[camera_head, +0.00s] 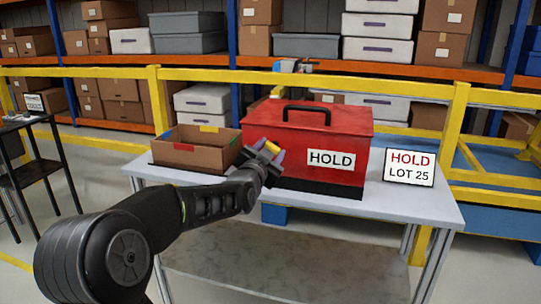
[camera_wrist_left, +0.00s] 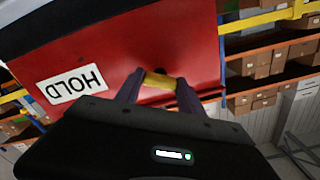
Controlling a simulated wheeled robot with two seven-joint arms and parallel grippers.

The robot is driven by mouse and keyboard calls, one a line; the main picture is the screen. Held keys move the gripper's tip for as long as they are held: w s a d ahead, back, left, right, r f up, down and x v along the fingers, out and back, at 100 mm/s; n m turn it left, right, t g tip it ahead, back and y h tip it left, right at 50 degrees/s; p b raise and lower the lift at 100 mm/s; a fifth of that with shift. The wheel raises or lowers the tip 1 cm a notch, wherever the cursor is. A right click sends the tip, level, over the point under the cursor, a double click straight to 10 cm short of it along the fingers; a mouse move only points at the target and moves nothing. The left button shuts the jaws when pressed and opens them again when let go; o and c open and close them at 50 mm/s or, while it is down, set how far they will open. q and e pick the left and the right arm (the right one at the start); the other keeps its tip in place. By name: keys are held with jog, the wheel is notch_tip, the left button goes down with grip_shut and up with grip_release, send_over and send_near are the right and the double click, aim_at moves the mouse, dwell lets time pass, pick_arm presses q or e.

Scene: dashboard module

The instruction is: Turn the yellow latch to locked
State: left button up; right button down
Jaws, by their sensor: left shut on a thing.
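The yellow latch (camera_head: 272,147) is on the front face of the red box (camera_head: 320,129), left of its white HOLD label (camera_head: 331,160). My left gripper (camera_head: 268,151) reaches it from the front left. In the left wrist view, the two purple fingers of my left gripper (camera_wrist_left: 159,83) are shut on the yellow latch (camera_wrist_left: 160,80), which lies across between them. Whether the latch is at its locked position cannot be told. The fingers cover part of the latch. My right gripper is not in view.
The red box stands on a light table (camera_head: 418,200) with a black handle (camera_head: 306,108) on its lid. An open cardboard box (camera_head: 190,153) stands left of it, and a HOLD LOT 25 sign (camera_head: 409,168) stands right. A yellow rail (camera_head: 400,88) and shelves are behind.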

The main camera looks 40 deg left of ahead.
pick_arm(q)
jog(key=m, duration=0.5)
jog(key=shift+m, duration=0.3)
jog(key=m, duration=0.6)
jog(key=shift+m+p, duration=0.3)
jog(key=o, duration=1.4)
jog(key=shift+c, duration=0.2)
jog(key=v, duration=0.7)
jog(key=shift+s+d, duration=0.15)
jog(key=shift+s, duration=0.25)
